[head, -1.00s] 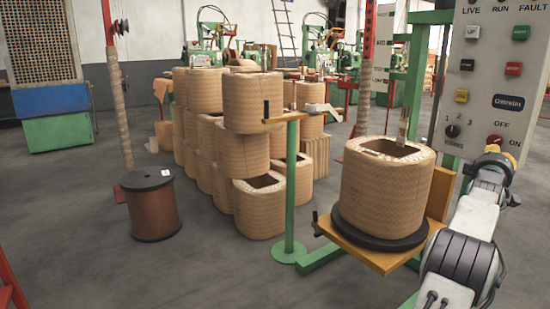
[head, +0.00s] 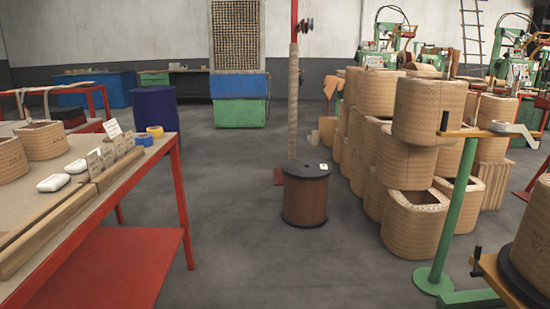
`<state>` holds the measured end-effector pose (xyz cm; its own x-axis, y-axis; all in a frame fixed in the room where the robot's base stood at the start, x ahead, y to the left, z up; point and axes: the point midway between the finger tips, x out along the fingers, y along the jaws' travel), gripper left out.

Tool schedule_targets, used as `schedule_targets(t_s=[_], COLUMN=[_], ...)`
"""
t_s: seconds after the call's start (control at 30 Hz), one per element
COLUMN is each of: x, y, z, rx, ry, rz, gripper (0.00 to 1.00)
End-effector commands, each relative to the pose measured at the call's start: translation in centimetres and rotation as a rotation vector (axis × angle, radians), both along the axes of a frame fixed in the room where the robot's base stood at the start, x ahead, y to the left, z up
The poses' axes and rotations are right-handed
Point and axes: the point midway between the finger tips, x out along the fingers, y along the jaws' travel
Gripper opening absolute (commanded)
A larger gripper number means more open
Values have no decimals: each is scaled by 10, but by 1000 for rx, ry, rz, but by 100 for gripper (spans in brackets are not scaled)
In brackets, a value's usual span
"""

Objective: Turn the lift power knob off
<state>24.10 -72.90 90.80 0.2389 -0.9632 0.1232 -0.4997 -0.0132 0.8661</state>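The lift power knob and its grey control panel are out of view in the head view now. My gripper and arm are also out of view. At the right edge, part of a wound coil (head: 533,235) shows on a black round base (head: 507,276) above an orange platform (head: 488,265). The picture cuts off the rest of that stand.
A red-legged table (head: 165,160) with coils, tape rolls and cards stands at left. A wire spool (head: 305,197) stands mid-floor. Stacked coils (head: 412,220) and a green post (head: 455,215) are at right. The floor (head: 240,230) between table and spool is clear.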

Motion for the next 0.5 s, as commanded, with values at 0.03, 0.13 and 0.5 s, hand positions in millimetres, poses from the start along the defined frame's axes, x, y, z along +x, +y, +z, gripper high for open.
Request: schedule_targets(t_s=[0.03,0.13,0.5], x=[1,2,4], y=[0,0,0], z=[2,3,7], rx=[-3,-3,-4], ry=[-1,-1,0], rz=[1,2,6], gripper=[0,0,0])
